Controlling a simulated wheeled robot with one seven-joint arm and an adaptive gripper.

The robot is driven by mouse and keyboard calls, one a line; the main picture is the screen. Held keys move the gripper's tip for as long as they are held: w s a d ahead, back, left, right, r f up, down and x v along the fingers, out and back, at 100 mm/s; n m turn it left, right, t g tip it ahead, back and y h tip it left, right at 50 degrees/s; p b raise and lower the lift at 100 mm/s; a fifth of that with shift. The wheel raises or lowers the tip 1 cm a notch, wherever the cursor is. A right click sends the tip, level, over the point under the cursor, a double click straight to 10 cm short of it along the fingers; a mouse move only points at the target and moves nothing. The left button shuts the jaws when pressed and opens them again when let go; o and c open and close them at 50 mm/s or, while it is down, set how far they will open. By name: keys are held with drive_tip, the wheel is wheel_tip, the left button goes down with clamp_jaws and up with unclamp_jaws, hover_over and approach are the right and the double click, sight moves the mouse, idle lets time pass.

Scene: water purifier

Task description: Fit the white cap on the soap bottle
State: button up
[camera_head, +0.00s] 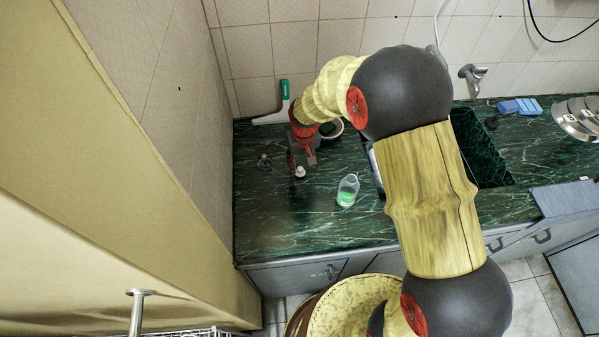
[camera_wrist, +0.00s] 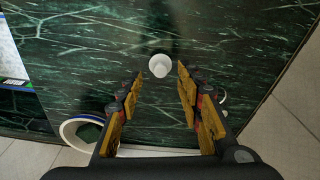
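The soap bottle (camera_head: 347,190) is clear with a green label or contents. It stands open-topped on the dark green counter, to the right of my gripper in the head view. The white cap (camera_head: 300,172) is on the counter just by my fingers. In the wrist view the white cap (camera_wrist: 160,66) shows between and slightly beyond the fingertips. My gripper (camera_wrist: 158,76) is open, with a finger on each side of the cap and a gap to each. In the head view my gripper (camera_head: 301,160) points down; its exact height above the counter is unclear.
A green-and-white squeegee-like tool (camera_head: 285,98) is at the back left. A round white item (camera_head: 332,129) sits behind my gripper. A small clear item (camera_head: 264,160) lies left. The sink (camera_head: 482,150) is at the right. The front-left counter (camera_head: 275,225) is free.

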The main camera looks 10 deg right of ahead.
sight(300, 168)
drive_tip(key=f, duration=0.3)
drive_tip(key=shift+w+a+f, duration=0.1)
drive_tip(key=shift+w, duration=0.1)
drive_tip(key=c, duration=0.4)
drive_tip(key=c, duration=0.5)
